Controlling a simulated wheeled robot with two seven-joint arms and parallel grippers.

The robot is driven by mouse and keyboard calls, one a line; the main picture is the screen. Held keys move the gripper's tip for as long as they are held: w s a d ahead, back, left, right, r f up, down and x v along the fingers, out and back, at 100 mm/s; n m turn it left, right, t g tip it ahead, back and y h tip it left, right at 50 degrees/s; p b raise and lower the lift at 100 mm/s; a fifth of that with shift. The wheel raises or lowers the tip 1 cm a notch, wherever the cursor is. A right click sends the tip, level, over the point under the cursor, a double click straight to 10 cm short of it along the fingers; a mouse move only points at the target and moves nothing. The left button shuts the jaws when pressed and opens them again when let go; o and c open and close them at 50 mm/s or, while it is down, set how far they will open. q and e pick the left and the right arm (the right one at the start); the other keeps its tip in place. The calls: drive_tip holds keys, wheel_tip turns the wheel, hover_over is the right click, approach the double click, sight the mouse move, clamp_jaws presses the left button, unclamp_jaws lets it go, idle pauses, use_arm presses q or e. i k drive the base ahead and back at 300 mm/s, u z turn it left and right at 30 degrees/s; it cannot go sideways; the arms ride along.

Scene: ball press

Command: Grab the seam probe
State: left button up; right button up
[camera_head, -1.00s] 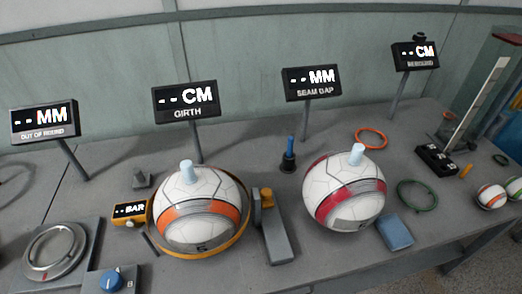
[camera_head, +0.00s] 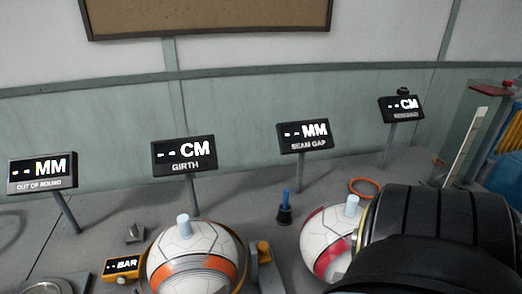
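A small tool with a blue handle (camera_head: 286,196) stands upright in a black holder (camera_head: 284,215) below the SEAM GAP display (camera_head: 305,138); it looks like the seam probe. A ball with an orange band (camera_head: 192,258) is to its left, and a ball with a red band (camera_head: 322,240) to its right. A large black link of my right arm covers the lower right and hides part of the red-banded ball. Neither of my grippers shows.
The OUT OF ROUND (camera_head: 42,172), GIRTH (camera_head: 184,155) and rebound (camera_head: 401,108) displays stand on posts along the back. An orange ring (camera_head: 365,188) lies right of the probe.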

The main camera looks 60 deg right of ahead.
sight(286, 191)
drive_tip(key=k, duration=0.4)
drive_tip(key=z, duration=0.8)
